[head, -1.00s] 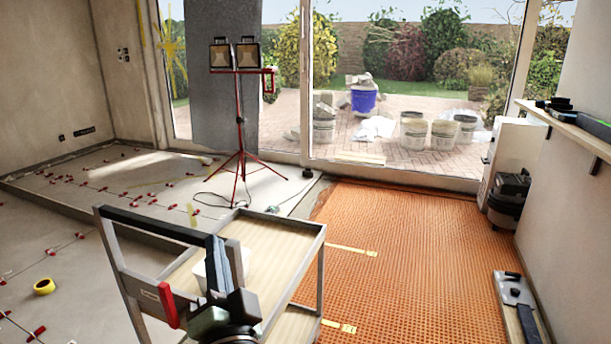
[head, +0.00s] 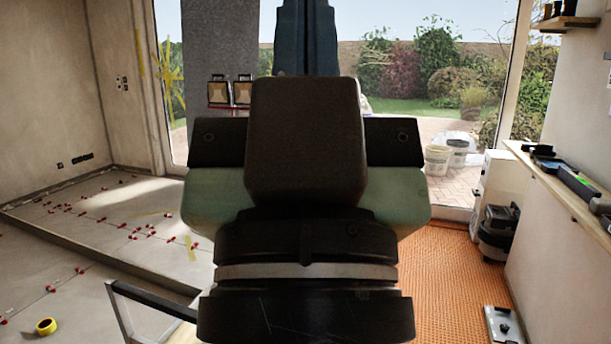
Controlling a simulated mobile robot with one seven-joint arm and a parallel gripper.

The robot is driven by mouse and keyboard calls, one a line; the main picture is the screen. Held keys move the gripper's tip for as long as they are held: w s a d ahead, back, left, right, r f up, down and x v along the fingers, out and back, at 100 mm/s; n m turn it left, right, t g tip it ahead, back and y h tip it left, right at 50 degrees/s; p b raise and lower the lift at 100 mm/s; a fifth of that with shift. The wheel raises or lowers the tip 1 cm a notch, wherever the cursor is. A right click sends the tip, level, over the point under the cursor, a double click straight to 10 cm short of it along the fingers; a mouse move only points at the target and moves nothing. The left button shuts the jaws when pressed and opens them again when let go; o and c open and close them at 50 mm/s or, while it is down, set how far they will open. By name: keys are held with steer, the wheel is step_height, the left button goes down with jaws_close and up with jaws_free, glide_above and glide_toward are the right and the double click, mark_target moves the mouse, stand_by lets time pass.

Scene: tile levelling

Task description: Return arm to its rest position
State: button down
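My gripper (head: 306,38) is raised upright, close in front of the head camera, in the middle of the head view. Its two dark blue-grey fingers point up, side by side with no visible gap, so it looks shut. The fingertips run to the top edge of the picture, and I see nothing held between them. The black and pale green hand and wrist below fill the centre and hide much of the room behind.
A grey-framed cart (head: 125,310) shows only partly at lower left, mostly behind my arm. Orange matting (head: 445,290) covers the floor at right. A wall shelf (head: 560,185) with tools and a black vacuum (head: 497,232) stand along the right wall.

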step_height(320, 180, up, 14)
steer(key=p, duration=1.1)
steer(key=shift+p, duration=0.4)
steer(key=c, duration=1.6)
jaws_free()
steer(key=shift+r, duration=0.1)
